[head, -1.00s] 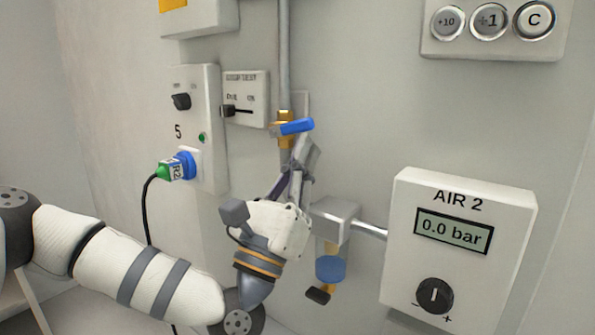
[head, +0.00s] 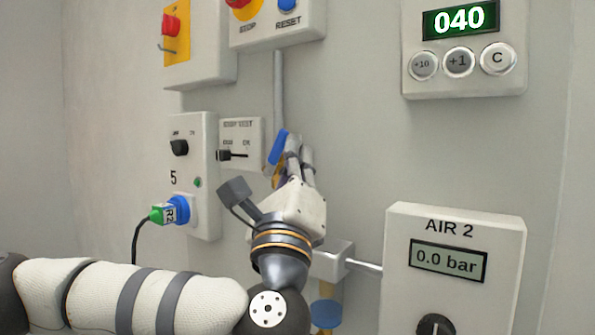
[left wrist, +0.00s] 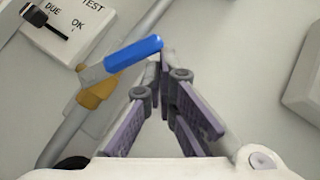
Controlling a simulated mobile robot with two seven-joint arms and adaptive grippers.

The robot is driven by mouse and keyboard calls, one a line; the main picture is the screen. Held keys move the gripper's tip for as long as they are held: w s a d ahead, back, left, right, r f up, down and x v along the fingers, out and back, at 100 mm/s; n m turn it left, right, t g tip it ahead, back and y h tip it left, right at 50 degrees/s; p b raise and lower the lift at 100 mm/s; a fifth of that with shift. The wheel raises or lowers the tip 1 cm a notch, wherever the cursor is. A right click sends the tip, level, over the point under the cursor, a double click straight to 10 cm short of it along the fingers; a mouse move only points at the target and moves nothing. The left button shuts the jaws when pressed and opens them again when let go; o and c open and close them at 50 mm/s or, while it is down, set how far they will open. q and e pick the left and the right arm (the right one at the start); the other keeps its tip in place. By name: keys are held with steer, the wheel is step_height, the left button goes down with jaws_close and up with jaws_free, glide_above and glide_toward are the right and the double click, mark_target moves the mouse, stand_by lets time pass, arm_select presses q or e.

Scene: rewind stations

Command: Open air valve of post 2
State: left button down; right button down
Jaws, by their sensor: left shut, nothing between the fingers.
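The air valve's blue lever (head: 277,147) stands steeply, close to in line with the grey vertical pipe. In the left wrist view the blue lever (left wrist: 133,54) reaches out from the brass valve body (left wrist: 98,90), at a slight angle to the pipe. My left gripper (head: 298,153) is shut and empty, just right of the lever; its fingertips (left wrist: 166,62) are close to the lever's free end. I cannot tell whether they touch. The AIR 2 box (head: 455,227) reads 0.0 bar. The gripper hides most of the valve body in the head view. My right gripper is out of view.
Left of the pipe are a small DUE/OK test box (head: 241,130) and panel 5 (head: 205,218) with a plugged cable. A stop/reset box (head: 303,33) hangs above. A filter unit (head: 333,260) sits below the gripper. A counter box (head: 466,82) reads 040.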

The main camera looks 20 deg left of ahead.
arm_select(q)
steer(key=shift+w+a+r+n+g+y, duration=0.1)
steer(key=shift+a+r+n+g+y, duration=0.15)
steer(key=shift+n, duration=0.2)
steer(key=shift+a+r+n+g+y, duration=0.1)
steer(key=shift+r+n+g+y, duration=0.1)
steer(key=shift+n+y, duration=0.2)
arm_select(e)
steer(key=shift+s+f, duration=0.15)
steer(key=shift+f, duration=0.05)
arm_select(q)
steer(key=shift+a+r+b, duration=0.15)
steer(key=shift+r+b, duration=0.1)
steer(key=shift+b, duration=0.1)
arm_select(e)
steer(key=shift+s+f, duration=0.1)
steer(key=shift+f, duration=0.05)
arm_select(q)
steer(key=shift+f, duration=0.1)
stand_by(0.7)
